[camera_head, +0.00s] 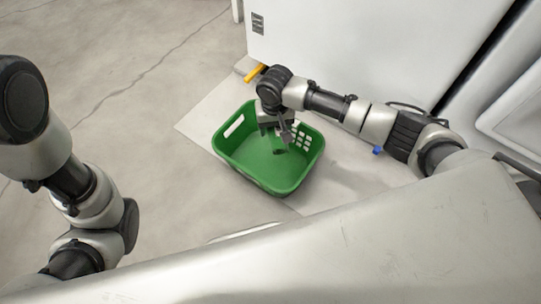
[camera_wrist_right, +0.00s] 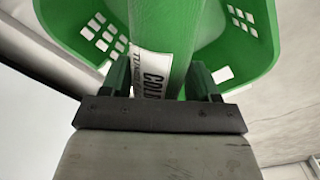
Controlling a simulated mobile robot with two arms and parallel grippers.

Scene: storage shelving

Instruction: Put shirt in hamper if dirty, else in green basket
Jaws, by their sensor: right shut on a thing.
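The green basket (camera_head: 258,181) stands on the floor in the head view, with slotted walls; its wall also shows in the right wrist view (camera_wrist_right: 78,22). My right gripper (camera_head: 281,136) reaches down over the basket from the right. In the right wrist view the right gripper (camera_wrist_right: 160,82) is shut on a green labelled thing (camera_wrist_right: 165,30), long and rounded, with a white label reading "COLD". Its far end is out of that view. I cannot make out a shirt or a hamper. My left arm shows at the left; its gripper is out of view.
A large white cabinet or appliance (camera_head: 350,35) stands behind the basket. A yellow piece (camera_head: 254,73) lies on the floor by its corner. The pale floor (camera_head: 150,150) left of the basket is clear.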

